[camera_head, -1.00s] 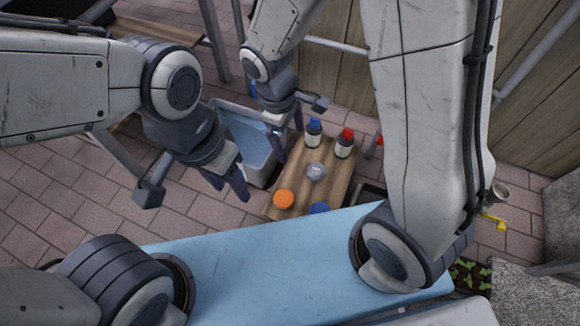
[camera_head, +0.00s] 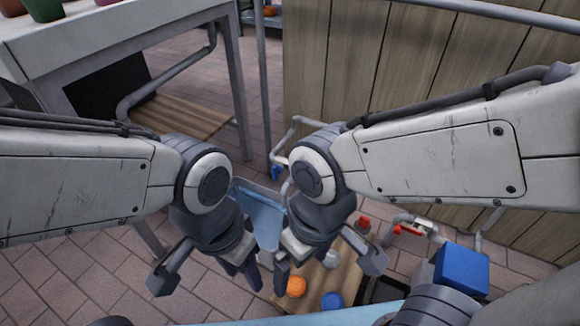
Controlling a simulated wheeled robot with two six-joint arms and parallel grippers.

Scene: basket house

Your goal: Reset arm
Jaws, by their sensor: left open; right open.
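My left gripper (camera_head: 241,276) hangs pointing down, left of the picture's middle, open and with nothing seen between its fingers. My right gripper (camera_head: 281,280) hangs close beside it on the right, also pointing down, open and apparently empty. Both arms are bent in a near-mirrored pose. Behind the grippers is a pale blue container (camera_head: 263,226), partly hidden by them. Below and right of the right gripper, a wooden surface (camera_head: 314,278) carries an orange round item (camera_head: 297,286), a blue round item (camera_head: 332,300) and a grey round item (camera_head: 330,260). The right wrist hides part of it.
A red-topped item (camera_head: 364,223) shows beyond the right gripper. A blue box (camera_head: 461,270) stands at right, near a red-handled tap (camera_head: 407,230). A wooden fence (camera_head: 400,70) closes the back right. A table (camera_head: 130,40) with pots stands at upper left. Brick floor (camera_head: 110,290) is open at lower left.

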